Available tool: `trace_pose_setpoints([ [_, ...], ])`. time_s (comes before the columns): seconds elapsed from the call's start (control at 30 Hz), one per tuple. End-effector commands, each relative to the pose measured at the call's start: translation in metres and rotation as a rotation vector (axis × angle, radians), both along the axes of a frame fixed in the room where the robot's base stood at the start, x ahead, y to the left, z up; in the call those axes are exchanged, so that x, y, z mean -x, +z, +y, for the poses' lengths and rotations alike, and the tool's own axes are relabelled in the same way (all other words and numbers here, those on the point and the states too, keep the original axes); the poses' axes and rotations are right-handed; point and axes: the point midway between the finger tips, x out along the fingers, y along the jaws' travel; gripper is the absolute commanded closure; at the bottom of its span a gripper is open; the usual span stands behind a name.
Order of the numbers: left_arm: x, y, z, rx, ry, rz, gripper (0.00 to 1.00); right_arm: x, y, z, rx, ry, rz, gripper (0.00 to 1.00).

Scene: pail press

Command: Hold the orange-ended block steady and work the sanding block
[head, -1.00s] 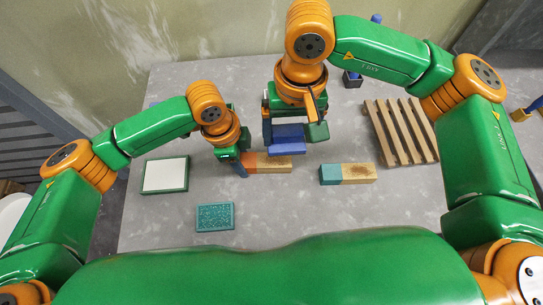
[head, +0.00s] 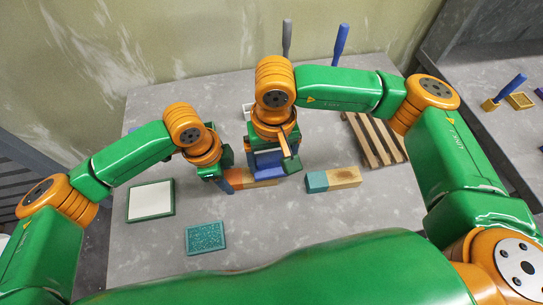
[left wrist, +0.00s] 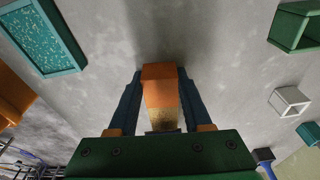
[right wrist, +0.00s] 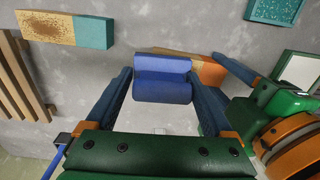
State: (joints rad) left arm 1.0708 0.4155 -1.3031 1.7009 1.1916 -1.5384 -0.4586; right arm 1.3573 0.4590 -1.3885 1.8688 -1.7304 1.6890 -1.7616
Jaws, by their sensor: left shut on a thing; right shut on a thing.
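The orange-ended block (head: 236,176) lies on the grey table, its bare wood marked with a dark worn patch. My left gripper (head: 226,183) is shut on its orange end; the left wrist view shows the orange end (left wrist: 160,73) between the fingers. The blue sanding block (head: 268,162) is in my right gripper (head: 270,170), whose fingers are shut on its sides; it also shows in the right wrist view (right wrist: 162,80). In the head view it overlaps the far side of the wood and hides part of it. I cannot tell whether the two touch.
A teal-ended block (head: 344,177) with a similar dark patch lies to the right. A slatted wooden pallet (head: 368,141) is behind it. A teal speckled pad (head: 205,237) and a green-framed white panel (head: 150,200) lie at left. The front right of the table is clear.

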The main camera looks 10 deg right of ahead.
Motion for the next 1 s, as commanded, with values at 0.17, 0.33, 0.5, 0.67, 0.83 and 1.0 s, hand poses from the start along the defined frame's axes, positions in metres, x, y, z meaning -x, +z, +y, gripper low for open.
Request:
trace_pose_setpoints([
  [0.17,0.000,0.000,0.000,0.000,0.000,0.000,1.00,0.000,-0.001,0.000,0.000,0.000,0.000,0.58],
  [0.33,0.000,0.000,0.000,0.000,0.000,0.000,1.00,0.000,-0.005,0.000,0.001,0.000,0.002,0.58],
  [0.5,0.000,0.000,0.000,0.000,0.000,0.000,1.00,0.000,-0.009,0.000,0.001,0.000,0.001,0.58],
  [0.67,0.000,0.000,0.000,0.000,0.000,0.000,1.00,0.000,-0.013,0.000,0.000,-0.001,0.000,0.58],
  [0.83,0.000,0.000,0.000,0.000,0.000,0.000,1.00,0.000,-0.016,0.000,0.000,0.000,0.000,0.58],
  [1.0,0.000,0.000,0.000,0.000,0.000,0.000,1.00,0.000,-0.014,0.000,0.000,0.000,0.000,0.58],
])
